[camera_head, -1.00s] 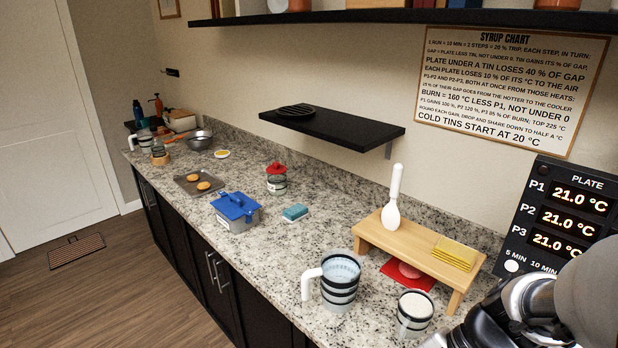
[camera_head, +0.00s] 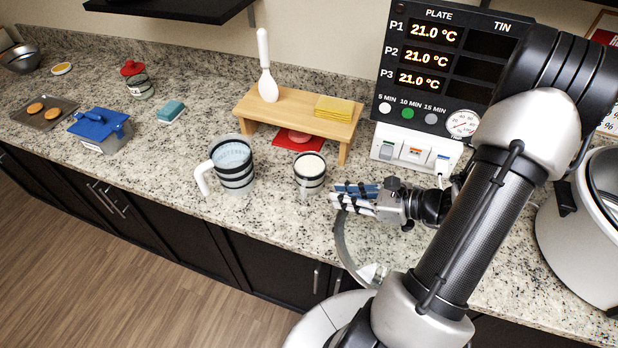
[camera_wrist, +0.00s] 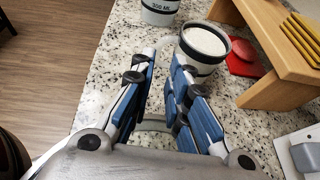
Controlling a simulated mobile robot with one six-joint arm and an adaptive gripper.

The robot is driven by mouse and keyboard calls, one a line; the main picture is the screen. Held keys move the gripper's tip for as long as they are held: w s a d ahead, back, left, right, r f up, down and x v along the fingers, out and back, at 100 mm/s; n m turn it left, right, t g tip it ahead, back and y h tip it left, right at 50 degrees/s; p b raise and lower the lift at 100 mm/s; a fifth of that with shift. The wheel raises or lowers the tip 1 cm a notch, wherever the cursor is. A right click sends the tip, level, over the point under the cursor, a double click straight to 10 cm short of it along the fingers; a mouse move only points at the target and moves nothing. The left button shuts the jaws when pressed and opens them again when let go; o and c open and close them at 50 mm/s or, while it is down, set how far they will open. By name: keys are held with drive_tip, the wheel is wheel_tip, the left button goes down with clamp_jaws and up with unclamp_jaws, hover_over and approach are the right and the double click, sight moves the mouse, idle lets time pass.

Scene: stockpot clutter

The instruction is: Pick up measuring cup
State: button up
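A larger measuring cup (camera_head: 234,170) with black bands, a white handle and pale blue inside stands upright on the counter. Its lower part, marked 300 ML, shows at the top of the wrist view (camera_wrist: 160,12). A smaller clear cup with dark bands (camera_head: 310,174), filled with something white, stands to its right; it also shows in the wrist view (camera_wrist: 204,50), its handle toward my fingers. My gripper (camera_head: 338,197) is low over the counter, just right of the smaller cup.
A wooden stand (camera_head: 285,107) with a white spoon (camera_head: 264,68) and yellow cloths (camera_head: 333,107) stands behind the cups. A red mat (camera_head: 284,143) lies under it. A plate display (camera_head: 430,75) is behind my arm. A large white pot (camera_head: 575,235) is at right.

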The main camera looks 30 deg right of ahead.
sight(303, 193)
drive_tip(key=b+x, duration=0.1)
drive_tip(key=x, duration=0.6)
drive_tip(key=shift+f, duration=0.1)
drive_tip(key=b+x, duration=0.2)
drive_tip(key=x, duration=0.3)
drive_tip(key=shift+a+f, duration=0.15)
drive_tip(key=shift+c, duration=0.2)
clamp_jaws()
